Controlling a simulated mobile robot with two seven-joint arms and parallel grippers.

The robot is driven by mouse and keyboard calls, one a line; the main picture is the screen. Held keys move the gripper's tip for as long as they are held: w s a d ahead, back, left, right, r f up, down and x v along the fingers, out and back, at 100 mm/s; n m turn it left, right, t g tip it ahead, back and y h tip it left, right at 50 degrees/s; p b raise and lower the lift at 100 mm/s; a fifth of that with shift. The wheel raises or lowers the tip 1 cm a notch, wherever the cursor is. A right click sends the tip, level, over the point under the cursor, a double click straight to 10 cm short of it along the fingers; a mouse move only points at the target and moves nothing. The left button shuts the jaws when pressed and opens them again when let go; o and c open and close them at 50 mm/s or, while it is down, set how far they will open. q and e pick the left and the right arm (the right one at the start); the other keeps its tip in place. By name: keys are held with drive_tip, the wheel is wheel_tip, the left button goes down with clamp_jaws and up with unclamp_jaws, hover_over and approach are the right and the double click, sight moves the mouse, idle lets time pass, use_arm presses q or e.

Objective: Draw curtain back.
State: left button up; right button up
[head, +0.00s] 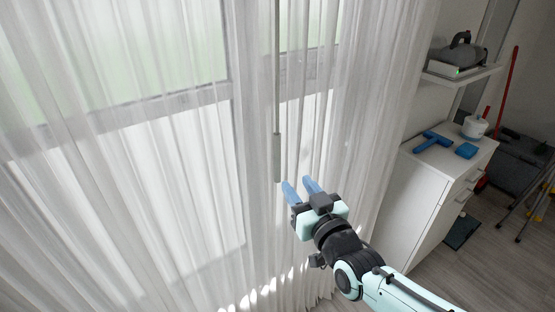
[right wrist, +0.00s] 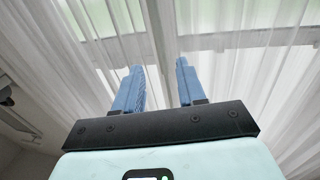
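A sheer white curtain (head: 180,170) hangs in folds across the window, spanning the left and middle of the head view. A thin grey draw rod (head: 277,100) hangs in front of it, with a thicker handle (head: 277,157) at its lower end. My right gripper (head: 298,188) is in front of the curtain, its blue fingertips just below and right of the handle. In the right wrist view, the blue fingers (right wrist: 158,88) are apart with nothing between them, and the curtain (right wrist: 230,75) fills the background. My left gripper is not in view.
A white cabinet (head: 425,195) stands on the right, with a blue squeegee-like tool (head: 433,141), a blue block (head: 466,151) and a white canister (head: 475,127) on top. A wall shelf (head: 462,74) holds a grey appliance. Floor shows at the lower right.

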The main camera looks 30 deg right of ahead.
sight(279, 160)
drive_tip(key=w, duration=0.4)
drive_tip(key=w+d+p, duration=0.1)
drive_tip(key=w, duration=0.3)
drive_tip(key=w+p, duration=0.1)
drive_tip(key=w, duration=0.3)
drive_tip(key=shift+d, duration=0.25)
clamp_jaws()
